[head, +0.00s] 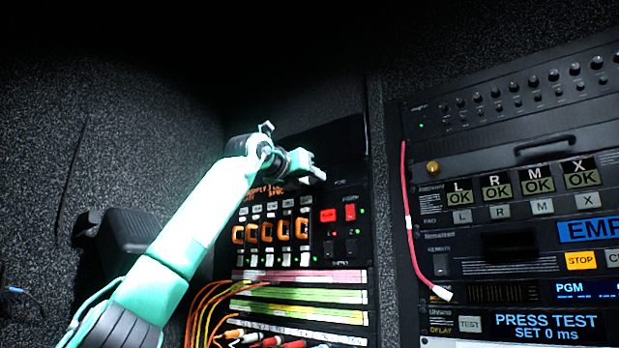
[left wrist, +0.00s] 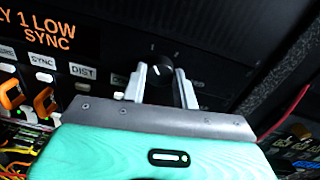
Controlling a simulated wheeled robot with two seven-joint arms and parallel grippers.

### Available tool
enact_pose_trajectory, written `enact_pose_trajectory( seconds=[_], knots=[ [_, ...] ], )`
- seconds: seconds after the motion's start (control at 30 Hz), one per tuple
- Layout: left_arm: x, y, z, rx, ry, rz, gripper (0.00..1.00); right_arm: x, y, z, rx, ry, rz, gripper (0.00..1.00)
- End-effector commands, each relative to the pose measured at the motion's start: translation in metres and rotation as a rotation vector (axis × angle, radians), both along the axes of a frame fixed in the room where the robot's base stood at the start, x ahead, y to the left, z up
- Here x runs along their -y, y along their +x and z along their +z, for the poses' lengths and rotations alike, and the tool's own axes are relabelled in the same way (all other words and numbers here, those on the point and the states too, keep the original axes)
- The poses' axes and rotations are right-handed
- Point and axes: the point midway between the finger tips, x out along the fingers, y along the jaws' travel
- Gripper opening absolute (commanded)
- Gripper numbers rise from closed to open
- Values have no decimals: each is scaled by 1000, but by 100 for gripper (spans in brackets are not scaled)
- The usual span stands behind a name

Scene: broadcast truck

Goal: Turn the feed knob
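The feed knob (left wrist: 161,76) is a small dark round knob on a black panel, with pale marks above it. In the left wrist view it sits between the two grey fingers of my left gripper (left wrist: 161,74). The fingers stand apart on either side of it; I cannot tell whether they touch it. In the head view my left gripper (head: 318,174) is at the upper part of the black panel (head: 345,150) and hides the knob. My right gripper is not in view.
Left of the knob are an orange display (left wrist: 40,28) and orange-handled switches (head: 267,232). Red switches (head: 328,215) sit below the gripper. Coloured cables (head: 205,305) hang lower left. A red cable (head: 409,220) hangs before the right rack, which has OK indicators (head: 538,186).

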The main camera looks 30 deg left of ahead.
Motion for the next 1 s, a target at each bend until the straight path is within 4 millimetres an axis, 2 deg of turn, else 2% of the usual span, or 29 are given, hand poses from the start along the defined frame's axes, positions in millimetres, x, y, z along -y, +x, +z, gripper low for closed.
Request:
enact_pose_trajectory(
  seconds=[0.27,0.47,1.0],
  knots=[
    [0,0,1,2,17,0,7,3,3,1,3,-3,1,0],
    [0,0,1,8,95,-1,7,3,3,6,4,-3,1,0],
    [-1,0,2,45,563,0,7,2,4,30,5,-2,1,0]
  ],
)
